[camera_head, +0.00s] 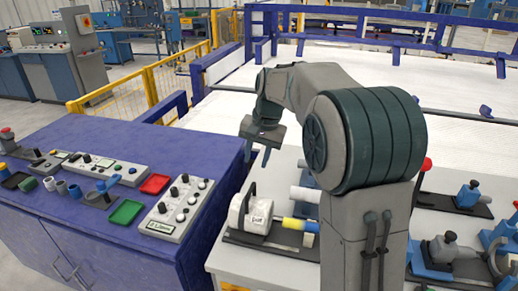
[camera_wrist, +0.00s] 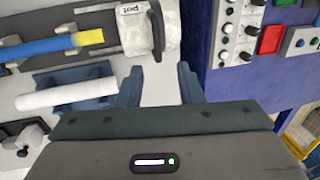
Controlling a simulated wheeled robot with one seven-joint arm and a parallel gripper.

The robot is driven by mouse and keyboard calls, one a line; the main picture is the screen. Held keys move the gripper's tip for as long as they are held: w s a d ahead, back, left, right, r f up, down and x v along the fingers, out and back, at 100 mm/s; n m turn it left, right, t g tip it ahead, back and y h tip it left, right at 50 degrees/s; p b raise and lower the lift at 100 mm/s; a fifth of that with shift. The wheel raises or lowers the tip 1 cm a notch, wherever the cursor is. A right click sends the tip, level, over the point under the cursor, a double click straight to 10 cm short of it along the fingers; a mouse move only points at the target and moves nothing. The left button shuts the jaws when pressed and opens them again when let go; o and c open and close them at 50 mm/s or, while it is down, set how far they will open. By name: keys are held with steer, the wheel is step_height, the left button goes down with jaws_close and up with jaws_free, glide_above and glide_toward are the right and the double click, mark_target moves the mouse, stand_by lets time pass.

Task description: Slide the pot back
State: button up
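The pot (camera_head: 259,214) is a white rounded block with a small printed label and a black upright handle. It stands on a dark base near the left edge of the light worktable. In the wrist view the pot (camera_wrist: 135,32) is at the top centre, with its handle towards the right. A pipe with a yellow end (camera_head: 294,224) points at the pot's right side; in the wrist view its yellow end (camera_wrist: 89,38) and blue length reach the pot. My gripper (camera_head: 259,156) is above and behind the pot. In the wrist view its fingers (camera_wrist: 161,86) are apart and nothing is between them.
A white cylinder (camera_wrist: 65,93) lies in a blue holder beside the pipe. The blue cabinet (camera_head: 85,220) stands left of the worktable, with control boxes (camera_head: 175,208) and red and green trays on top. Blue fixtures (camera_head: 470,195) stand at the right. My arm hides the table's middle.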

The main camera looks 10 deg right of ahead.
steer(key=shift+s+d+r, duration=0.1)
steer(key=shift+d+r, duration=0.05)
steer(key=shift+r, duration=0.65)
steer(key=shift+s+d+r, duration=0.1)
steer(key=shift+r, duration=0.65)
steer(key=s+d+f+n, duration=0.1)
steer(key=s+f, duration=0.1)
steer(key=s, duration=0.7)
steer(key=s+d+f+n+t+h, duration=0.1)
steer(key=s+d+f+n, duration=0.1)
steer(key=s, duration=0.7)
steer(key=s+d+f+n+t+h, duration=0.1)
steer(key=s+f+n, duration=0.1)
steer(key=s, duration=0.7)
steer(key=shift+d+f, duration=0.2)
steer(key=shift+f, duration=0.5)
steer(key=shift+s, duration=0.15)
